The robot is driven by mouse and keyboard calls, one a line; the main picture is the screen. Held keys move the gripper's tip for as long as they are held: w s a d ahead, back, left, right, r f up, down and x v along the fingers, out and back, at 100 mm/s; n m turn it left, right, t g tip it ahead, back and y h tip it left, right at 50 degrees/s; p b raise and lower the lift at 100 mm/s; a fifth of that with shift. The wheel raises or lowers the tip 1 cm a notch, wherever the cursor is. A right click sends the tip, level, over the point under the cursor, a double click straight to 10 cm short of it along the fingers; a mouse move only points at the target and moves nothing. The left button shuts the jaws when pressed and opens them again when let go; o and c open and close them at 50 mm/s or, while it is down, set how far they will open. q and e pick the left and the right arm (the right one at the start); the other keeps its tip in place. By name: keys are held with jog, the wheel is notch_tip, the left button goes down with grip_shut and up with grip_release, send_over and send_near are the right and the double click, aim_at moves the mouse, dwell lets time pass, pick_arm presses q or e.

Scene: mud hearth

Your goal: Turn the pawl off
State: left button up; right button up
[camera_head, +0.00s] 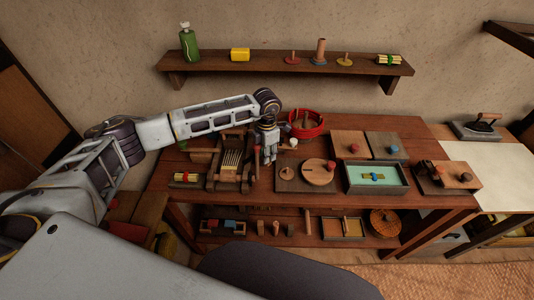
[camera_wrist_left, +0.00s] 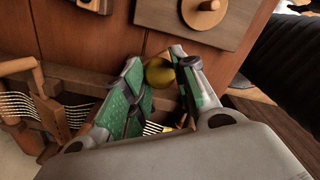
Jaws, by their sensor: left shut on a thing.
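A small wooden loom (camera_head: 228,166) with pale warp strings stands on the left part of the wooden table. It also shows at the left of the left wrist view (camera_wrist_left: 52,118). My left gripper (camera_head: 269,158) points down at the loom's right side. In the left wrist view, its green-padded fingers (camera_wrist_left: 158,66) are shut on a round yellow knob (camera_wrist_left: 160,72) beside the loom. The knob may be the pawl's handle; the pawl itself I cannot make out. The gripper hides the knob in the head view. My right gripper is not in view.
A red bowl (camera_head: 306,125) stands just behind the gripper. A board with a round wooden disc (camera_head: 318,172) lies to its right, with a green tray (camera_head: 376,180) beyond. A wall shelf (camera_head: 270,67) hangs above.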

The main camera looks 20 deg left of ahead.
pick_arm(q)
jog(key=o, duration=1.1)
jog(key=shift+c, duration=0.2)
notch_tip(320, 180, up, 12)
dwell(0.7)
